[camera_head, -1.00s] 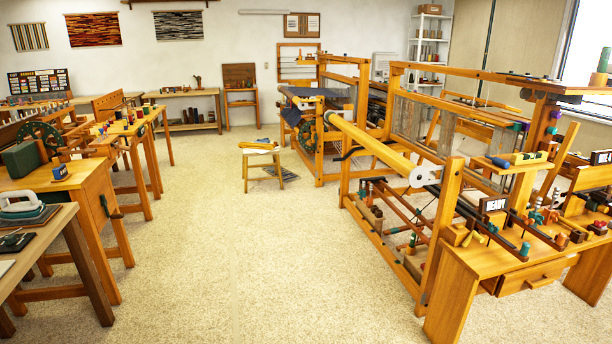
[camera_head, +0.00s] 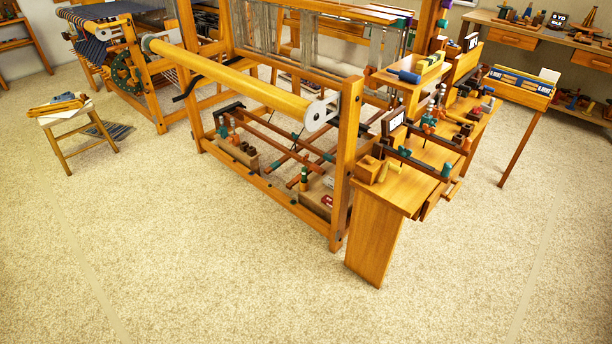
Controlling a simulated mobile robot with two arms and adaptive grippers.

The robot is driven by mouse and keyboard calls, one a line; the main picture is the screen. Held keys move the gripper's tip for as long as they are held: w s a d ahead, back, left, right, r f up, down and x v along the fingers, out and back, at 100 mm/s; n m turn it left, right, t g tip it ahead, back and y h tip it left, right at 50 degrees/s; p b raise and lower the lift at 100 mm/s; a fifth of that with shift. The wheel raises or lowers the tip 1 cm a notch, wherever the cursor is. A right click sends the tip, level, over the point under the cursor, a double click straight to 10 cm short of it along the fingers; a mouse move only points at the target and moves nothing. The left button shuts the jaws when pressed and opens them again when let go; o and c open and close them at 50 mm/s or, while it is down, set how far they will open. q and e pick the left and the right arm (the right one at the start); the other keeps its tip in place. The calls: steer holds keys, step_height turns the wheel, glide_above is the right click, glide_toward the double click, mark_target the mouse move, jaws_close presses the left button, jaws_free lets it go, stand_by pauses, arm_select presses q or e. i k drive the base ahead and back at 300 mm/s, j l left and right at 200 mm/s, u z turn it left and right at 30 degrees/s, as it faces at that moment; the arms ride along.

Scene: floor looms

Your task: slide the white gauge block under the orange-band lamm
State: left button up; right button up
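The near wooden floor loom (camera_head: 345,150) stands in the middle of the view. Several reddish-brown bars (camera_head: 300,145) run low inside its frame, with small green and dark fittings. An orange band cannot be made out on any of them at this size. I cannot pick out the white gauge block with certainty. A box (camera_head: 315,198) with small coloured items sits at the loom's lower right, and another holder (camera_head: 237,150) with small pieces sits at its lower left. Neither of my grippers is in view.
A small wooden bench (camera_head: 376,235) crowded with tools stands against the loom's right side. A stool (camera_head: 58,108) stands at the left, near a second loom (camera_head: 152,85). A long workbench (camera_head: 560,45) is at the back right. The carpet in front is clear.

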mark_target(328, 181)
steer(key=i+j+z, duration=0.45)
steer(key=j, duration=0.25)
steer(key=z, duration=0.6)
